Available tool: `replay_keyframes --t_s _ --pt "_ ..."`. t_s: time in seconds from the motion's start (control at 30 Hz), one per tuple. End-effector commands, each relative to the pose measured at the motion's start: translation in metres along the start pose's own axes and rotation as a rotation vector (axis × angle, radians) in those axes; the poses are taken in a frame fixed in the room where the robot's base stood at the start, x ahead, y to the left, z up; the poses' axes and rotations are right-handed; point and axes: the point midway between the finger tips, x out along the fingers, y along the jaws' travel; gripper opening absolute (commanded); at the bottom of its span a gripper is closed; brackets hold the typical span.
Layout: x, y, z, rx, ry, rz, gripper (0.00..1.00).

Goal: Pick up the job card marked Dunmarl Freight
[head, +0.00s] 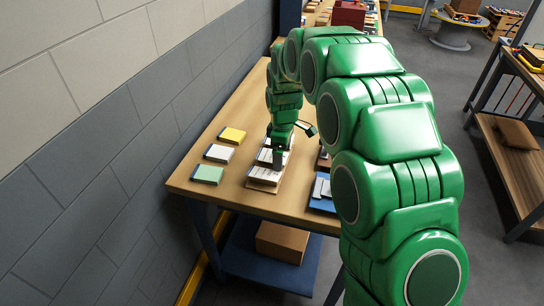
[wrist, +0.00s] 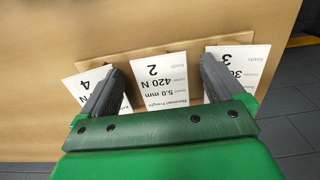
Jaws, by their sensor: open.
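In the wrist view three white cards lie on a thin wooden board (wrist: 150,50). The middle card (wrist: 165,82), upside down in this view, reads "5.0 mm", "420 N" and "2"; its small heading ends in "Freight", the first word being too small to be sure of. The left card (wrist: 85,78) shows a 4, the right card (wrist: 248,60) a 3; both are partly hidden by my fingers. My gripper (wrist: 163,66) is open, its fingers either side of the middle card, nothing between them lifted. In the head view my gripper (head: 278,164) is low over the white cards (head: 264,175).
Yellow (head: 232,135), white (head: 219,153) and green (head: 208,174) pads lie left on the wooden bench (head: 190,180), near the wall. A blue item (head: 322,205) lies right of the cards. A cardboard box (head: 282,242) sits on the shelf below.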

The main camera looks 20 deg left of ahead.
Motion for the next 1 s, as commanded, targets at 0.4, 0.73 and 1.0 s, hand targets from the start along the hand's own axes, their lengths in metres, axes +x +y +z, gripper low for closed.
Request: replay_keyframes --t_s 0.4,0.73,1.0 --pt "0.0017 0.0 -0.0001 0.0 0.0 0.0 0.96" --pt "0.0017 0.0 0.0 0.0 0.0 0.0 0.45" --pt "0.0014 0.0001 0.0 0.0 0.0 0.0 0.36"
